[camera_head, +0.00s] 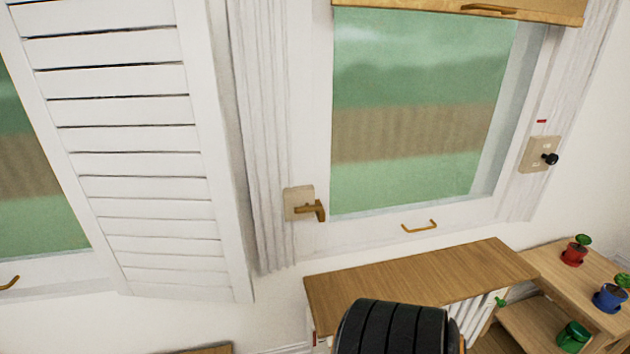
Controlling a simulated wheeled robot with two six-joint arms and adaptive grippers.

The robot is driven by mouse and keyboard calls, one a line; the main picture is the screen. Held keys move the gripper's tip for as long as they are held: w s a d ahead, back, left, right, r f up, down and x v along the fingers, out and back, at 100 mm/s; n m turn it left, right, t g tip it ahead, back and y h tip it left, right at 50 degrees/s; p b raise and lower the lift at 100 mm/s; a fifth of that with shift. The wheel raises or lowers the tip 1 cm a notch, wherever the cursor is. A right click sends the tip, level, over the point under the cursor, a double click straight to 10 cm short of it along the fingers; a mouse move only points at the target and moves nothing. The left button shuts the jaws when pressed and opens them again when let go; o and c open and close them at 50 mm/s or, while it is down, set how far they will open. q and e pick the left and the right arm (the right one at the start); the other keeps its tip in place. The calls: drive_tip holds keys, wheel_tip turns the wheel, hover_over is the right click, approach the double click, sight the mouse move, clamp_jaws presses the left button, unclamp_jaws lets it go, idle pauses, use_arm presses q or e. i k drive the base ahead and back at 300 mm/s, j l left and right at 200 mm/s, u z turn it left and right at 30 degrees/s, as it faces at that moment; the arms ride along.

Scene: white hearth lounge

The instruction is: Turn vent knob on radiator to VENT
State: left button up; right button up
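The radiator (482,318) is a white finned unit below the window, under a wooden top board (425,275). A small green knob (501,301) shows at its upper right end, just under the board. The knob's setting and any VENT marking are too small to read. A black ribbed part of mine covers the middle of the radiator's front at the bottom edge. Neither of my grippers shows in the view.
A wooden shelf unit (590,304) with a red pot (574,255), a blue pot (609,298) and a green watering can (573,336) stands right of the radiator. Above are a window handle (310,208) and a black wall knob (549,159).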

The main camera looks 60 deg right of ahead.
sight(501, 303)
drive_tip(key=z, duration=3.6)
